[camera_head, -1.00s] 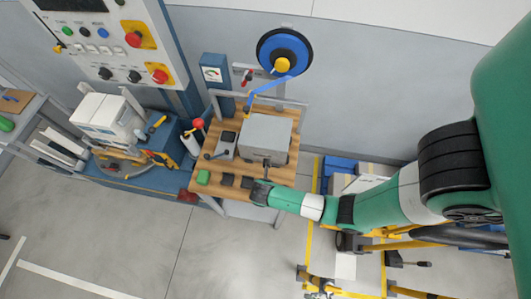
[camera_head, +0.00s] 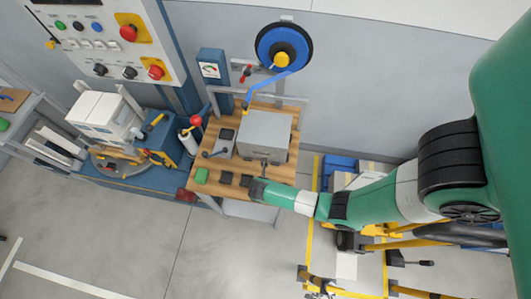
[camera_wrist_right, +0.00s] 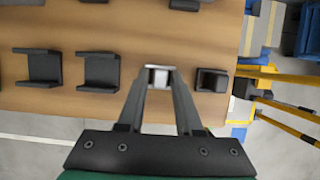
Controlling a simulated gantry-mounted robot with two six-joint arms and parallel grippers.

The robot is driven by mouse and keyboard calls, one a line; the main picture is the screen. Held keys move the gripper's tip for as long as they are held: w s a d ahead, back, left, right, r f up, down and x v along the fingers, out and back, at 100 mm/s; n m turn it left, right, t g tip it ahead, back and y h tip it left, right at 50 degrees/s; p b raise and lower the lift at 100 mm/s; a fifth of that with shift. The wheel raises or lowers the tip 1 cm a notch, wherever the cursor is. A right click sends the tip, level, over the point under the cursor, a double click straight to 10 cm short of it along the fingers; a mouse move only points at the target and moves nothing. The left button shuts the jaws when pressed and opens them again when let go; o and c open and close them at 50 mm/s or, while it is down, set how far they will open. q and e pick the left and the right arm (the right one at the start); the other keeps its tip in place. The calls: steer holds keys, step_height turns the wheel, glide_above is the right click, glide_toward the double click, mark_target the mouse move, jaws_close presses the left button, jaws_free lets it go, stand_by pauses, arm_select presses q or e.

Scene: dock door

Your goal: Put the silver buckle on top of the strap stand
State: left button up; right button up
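The small silver buckle (camera_wrist_right: 158,76) is between the fingertips of my right gripper (camera_wrist_right: 159,80) in the right wrist view. It fills the gap and the fingers look shut on it. The buckle is over the wooden bench top near its front edge; whether it touches the wood cannot be told. My right gripper (camera_head: 257,188) also shows in the head view, where the buckle is too small to make out. Black U-shaped holders (camera_wrist_right: 98,70) and a smaller black block (camera_wrist_right: 212,80) stand beside it; which is the strap stand I cannot tell. My left gripper is not in view.
A grey box (camera_head: 264,135) stands on the wooden bench (camera_head: 218,192), with a lever device (camera_head: 221,143) and a green piece (camera_head: 202,175). A blue strap (camera_head: 258,88) runs down from a wall reel (camera_head: 284,47). Yellow rails (camera_wrist_right: 290,92) lie right of the bench.

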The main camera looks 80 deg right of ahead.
steer(key=shift+o, duration=1)
steer(key=shift+r, duration=0.25)
steer(key=p+v, duration=0.3)
steer(key=v, duration=0.8)
steer(key=shift+a+r+p, duration=0.25)
steer(key=shift+r+p, duration=0.1)
steer(key=shift+p, duration=0.05)
